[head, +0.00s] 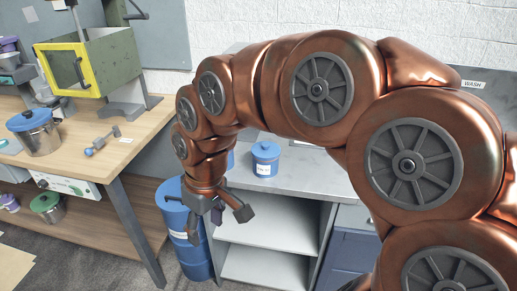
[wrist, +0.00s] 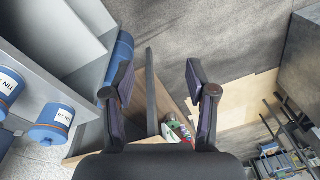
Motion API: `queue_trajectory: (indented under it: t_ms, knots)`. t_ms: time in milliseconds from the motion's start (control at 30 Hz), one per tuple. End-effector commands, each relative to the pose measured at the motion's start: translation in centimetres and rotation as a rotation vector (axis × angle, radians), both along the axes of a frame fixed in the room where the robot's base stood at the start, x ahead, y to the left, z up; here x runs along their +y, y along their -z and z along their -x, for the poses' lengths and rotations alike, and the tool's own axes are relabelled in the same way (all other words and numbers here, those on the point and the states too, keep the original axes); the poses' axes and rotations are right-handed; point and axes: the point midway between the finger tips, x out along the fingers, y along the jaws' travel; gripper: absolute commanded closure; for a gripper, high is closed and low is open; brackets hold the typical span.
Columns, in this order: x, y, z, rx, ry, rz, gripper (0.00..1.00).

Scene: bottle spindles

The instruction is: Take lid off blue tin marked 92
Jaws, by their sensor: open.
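A blue tin (head: 265,160) with a blue lid and white label stands on the grey counter in the head view; its number is too small to read. Part of another blue thing (head: 230,160) shows behind my arm. The wrist view shows two blue tins at the left: one with a label that seems to read TIN 20 (wrist: 52,124), and one cut by the edge (wrist: 10,92). No label clearly reads 92. My gripper (head: 217,222) hangs open and empty in front of the counter, below and left of the tin; its spread fingers show in the wrist view (wrist: 158,92).
A blue drum (head: 195,258) stands on the floor beside my gripper. Open white shelves (head: 265,265) lie under the counter (head: 310,172). A wooden bench (head: 90,150) at the left holds a pot with a blue lid (head: 33,130) and a yellow-framed box (head: 85,65).

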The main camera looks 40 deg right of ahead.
Motion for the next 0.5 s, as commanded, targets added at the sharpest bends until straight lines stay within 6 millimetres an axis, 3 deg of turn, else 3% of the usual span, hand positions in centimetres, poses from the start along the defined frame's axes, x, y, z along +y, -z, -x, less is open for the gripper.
queue_trajectory:
  t_ms: [33,100,233,367,500]
  knots:
    - [-1.5,-1.1,-2.8,-0.049,-0.010,-0.023,0.43]
    - [-4.1,-2.6,-6.3,-0.125,-0.021,-0.041,0.43]
    - [-10.9,-4.3,-11.4,-0.251,-0.002,-0.057,0.43]
    - [-19.5,-4.8,-14.3,-0.352,0.057,-0.044,0.43]
    - [-27.8,-4.1,-14.6,-0.414,0.131,-0.010,0.43]
